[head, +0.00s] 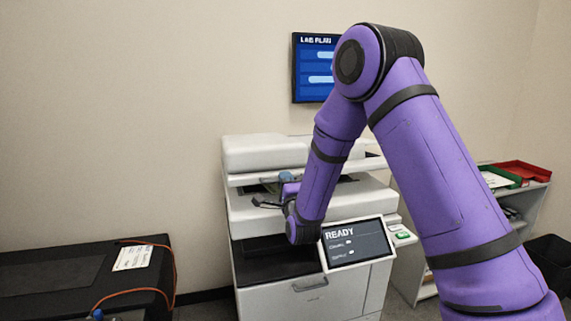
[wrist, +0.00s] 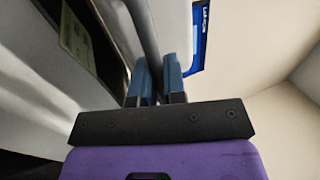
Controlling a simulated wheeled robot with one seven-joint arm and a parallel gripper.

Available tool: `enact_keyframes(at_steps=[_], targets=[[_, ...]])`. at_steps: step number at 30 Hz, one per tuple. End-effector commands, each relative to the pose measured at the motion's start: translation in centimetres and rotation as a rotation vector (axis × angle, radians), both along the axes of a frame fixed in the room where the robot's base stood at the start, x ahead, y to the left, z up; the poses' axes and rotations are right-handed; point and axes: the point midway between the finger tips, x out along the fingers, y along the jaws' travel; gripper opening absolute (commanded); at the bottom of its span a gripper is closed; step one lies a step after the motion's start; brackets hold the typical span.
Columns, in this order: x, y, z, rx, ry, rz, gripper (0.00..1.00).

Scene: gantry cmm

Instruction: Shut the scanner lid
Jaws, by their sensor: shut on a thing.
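The scanner lid (head: 262,155) is the white top part of the copier (head: 262,215). It stands raised, with a gap between it and the body below. The dark glass shows in the wrist view (wrist: 85,40) with a pale sheet on it. My gripper (head: 284,178) is at the lid's front edge in the head view, partly hidden by my wrist. In the wrist view my gripper (wrist: 158,80) has its two blue fingers shut on a grey bar (wrist: 143,28), which looks like the lid's handle. The bar's far end is out of view.
A tilted screen (head: 355,243) reading READY juts from the copier's front. A wall display (head: 312,75) hangs behind. A black case (head: 75,280) with an orange cable stands left. A shelf with red (head: 520,170) and green trays and a dark bin (head: 550,258) stand right.

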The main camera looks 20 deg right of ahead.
Motion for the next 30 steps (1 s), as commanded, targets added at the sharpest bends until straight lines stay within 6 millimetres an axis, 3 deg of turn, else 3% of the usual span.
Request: enact_keyframes(at_steps=[6,21,22,23,30], targets=[[0.2,0.0,-2.0,0.003,0.001,0.002,0.00],[0.2,0.0,-2.4,0.002,0.000,0.001,0.00],[0.2,0.0,-2.4,0.002,0.000,0.001,0.14],[0.2,0.0,-2.4,0.002,0.000,0.001,0.20],[0.2,0.0,-2.4,0.001,0.000,0.000,0.20]])
